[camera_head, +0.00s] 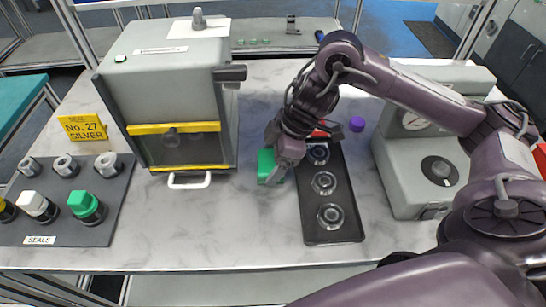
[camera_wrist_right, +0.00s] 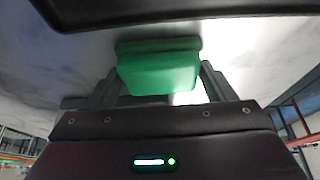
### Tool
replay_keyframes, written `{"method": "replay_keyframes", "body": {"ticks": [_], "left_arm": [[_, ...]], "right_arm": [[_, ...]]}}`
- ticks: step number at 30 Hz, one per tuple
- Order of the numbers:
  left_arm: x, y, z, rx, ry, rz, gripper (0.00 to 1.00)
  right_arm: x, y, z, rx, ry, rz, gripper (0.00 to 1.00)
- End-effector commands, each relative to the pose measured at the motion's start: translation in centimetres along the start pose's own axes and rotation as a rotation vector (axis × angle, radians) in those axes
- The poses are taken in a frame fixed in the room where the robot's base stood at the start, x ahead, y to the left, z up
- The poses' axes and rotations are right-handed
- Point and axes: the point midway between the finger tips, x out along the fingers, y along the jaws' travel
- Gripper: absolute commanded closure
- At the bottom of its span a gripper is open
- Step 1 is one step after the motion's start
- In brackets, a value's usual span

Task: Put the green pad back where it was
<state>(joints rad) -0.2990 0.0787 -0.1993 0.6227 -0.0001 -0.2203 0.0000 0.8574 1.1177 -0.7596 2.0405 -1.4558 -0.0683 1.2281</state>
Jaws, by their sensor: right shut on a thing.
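The green pad (camera_head: 267,166) is a small green block in the middle of the table, left of the black tray (camera_head: 336,237). My right gripper (camera_head: 279,172) is shut on it and partly covers it. In the right wrist view the green pad (camera_wrist_right: 158,68) sits between the two fingers of the gripper (camera_wrist_right: 157,86). I cannot tell whether the pad touches the table. My left gripper is not in view.
The SEALS board (camera_head: 98,226) at left carries metal rings and white- and green-topped pieces. A grey press box (camera_head: 175,95) stands behind it. The black tray holds several round metal parts. A gauge machine (camera_head: 407,180) stands at right. The front middle table is clear.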

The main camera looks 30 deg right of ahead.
Motion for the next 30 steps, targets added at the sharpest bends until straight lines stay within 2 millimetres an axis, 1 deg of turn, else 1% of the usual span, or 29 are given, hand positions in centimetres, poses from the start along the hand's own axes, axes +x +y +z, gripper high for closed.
{"method": "replay_keyframes", "body": {"ticks": [1, 5, 13, 16, 20, 27, 30], "left_arm": [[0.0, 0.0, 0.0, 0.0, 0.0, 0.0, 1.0], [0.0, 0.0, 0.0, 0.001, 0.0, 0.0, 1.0], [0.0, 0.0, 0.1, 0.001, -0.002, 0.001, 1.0], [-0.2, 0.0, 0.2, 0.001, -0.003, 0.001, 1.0], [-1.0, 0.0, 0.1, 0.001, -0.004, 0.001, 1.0], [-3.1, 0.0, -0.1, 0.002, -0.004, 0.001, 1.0], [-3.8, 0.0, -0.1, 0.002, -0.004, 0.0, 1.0]], "right_arm": [[0.1, 0.0, 0.0, 0.0, 0.0, 0.0, 0.2], [0.0, 0.0, 0.0, 0.0, 0.0, 0.0, 0.03], [0.0, 0.0, 0.0, 0.0, 0.0, 0.0, 0.02], [-0.6, 0.0, -0.2, 0.0, 0.0, 0.001, 0.02], [-2.6, 0.1, -0.2, -0.001, -0.001, 0.004, 0.02], [-8.1, 0.1, -0.3, 0.0, -0.001, 0.006, 0.02], [-9.9, 0.1, -0.2, 0.001, -0.001, 0.005, 0.02]]}}
